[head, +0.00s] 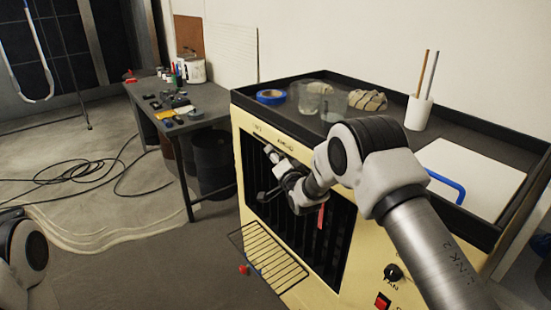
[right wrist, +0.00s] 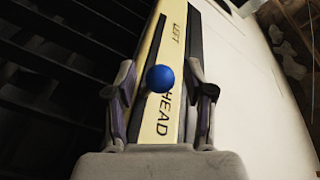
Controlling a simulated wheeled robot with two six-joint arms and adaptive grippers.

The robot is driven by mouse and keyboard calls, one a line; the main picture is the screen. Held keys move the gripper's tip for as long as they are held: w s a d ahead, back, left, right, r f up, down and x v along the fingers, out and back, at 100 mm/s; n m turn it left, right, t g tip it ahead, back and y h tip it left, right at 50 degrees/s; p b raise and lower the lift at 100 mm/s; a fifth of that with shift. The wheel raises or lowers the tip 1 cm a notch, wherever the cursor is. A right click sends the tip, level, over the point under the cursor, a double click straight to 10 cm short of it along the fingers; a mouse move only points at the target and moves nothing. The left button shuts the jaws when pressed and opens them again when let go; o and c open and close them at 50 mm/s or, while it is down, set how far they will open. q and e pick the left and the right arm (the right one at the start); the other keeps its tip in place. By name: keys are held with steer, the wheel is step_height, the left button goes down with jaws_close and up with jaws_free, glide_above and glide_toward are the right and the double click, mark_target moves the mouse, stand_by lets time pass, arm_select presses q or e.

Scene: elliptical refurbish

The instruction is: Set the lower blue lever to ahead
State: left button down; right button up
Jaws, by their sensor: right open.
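A round blue knob (right wrist: 160,79) shows in the right wrist view, in front of a cream strip (right wrist: 150,125) lettered "LEFT" and, partly covered, "HEAD". The knob lies between the two fingers of my right gripper (right wrist: 164,92), with a visible gap to each side. That gripper is open; whether it touches the knob I cannot tell. In the head view my right gripper (head: 266,174) is at the upper left front of the cream cabinet (head: 244,165), before its dark slatted opening. The lever's shaft is hidden. My left gripper is out of view.
The cabinet's dark top tray (head: 300,75) holds blue tape (head: 271,97), glass jars, a white cup (head: 418,113) with sticks and a white board. A slatted rack (head: 270,262) juts out below, with a red knob (head: 244,269). A cluttered desk stands left; cables lie on the floor.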

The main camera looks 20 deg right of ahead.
steer(key=shift+f, duration=0.1)
steer(key=shift+s, duration=0.1)
steer(key=s, duration=1.1)
steer(key=shift+s+d, duration=0.35)
